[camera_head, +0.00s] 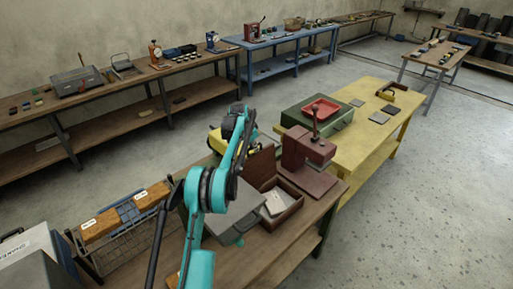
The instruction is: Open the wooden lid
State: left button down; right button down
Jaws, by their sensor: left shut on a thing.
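A brown wooden box (291,213) stands open on the near brown bench, with light sheet-like pieces inside. Its wooden lid (262,166) stands raised, roughly upright, along the box's back left side. My left arm, teal and black, reaches up from the bottom of the view in front of the bench. My left gripper (232,126) is at the far end of that arm, by the lid's upper left edge, and is shut on the lid. The arm partly covers its fingers, so the exact contact is hidden. My right gripper is not in view.
A dark red press (307,160) stands right behind the box. A grey case (233,222) lies to its left, and a wire rack (113,238) with wooden blocks is further left. A yellow table (362,141) adjoins behind. Open floor lies to the right.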

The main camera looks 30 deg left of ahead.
pick_arm(q)
jog(key=shift+w+a+f, duration=0.1)
jog(key=shift+a+f, duration=0.05)
jog(key=shift+a, duration=0.3)
jog(key=c, duration=1.9)
grip_release()
jog(key=shift+o, duration=0.2)
jog(key=v, duration=1.2)
